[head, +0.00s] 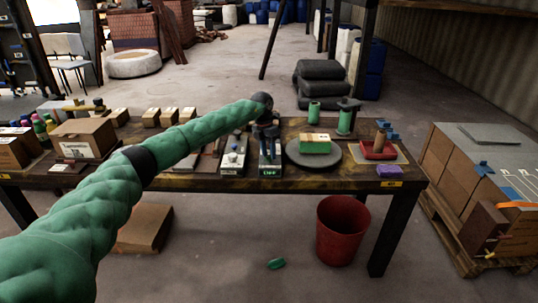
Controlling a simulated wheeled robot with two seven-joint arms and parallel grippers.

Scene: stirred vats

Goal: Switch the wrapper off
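A round grey turntable (302,160), which looks like the wrapper, sits on the dark workbench with a tan and green box (315,144) on it. Just left of it stands a dark control box (270,170) with a pale front label that seems to read OFF. My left arm reaches in from the left, and my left gripper (267,128) is over the back of this control box. The fingers are small and dark, so I cannot tell whether they are open or touch a lever. The switch position is unclear. My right gripper is out of view.
Another control box (233,160) stands to the left. A red bin (342,230) stands on the floor in front.

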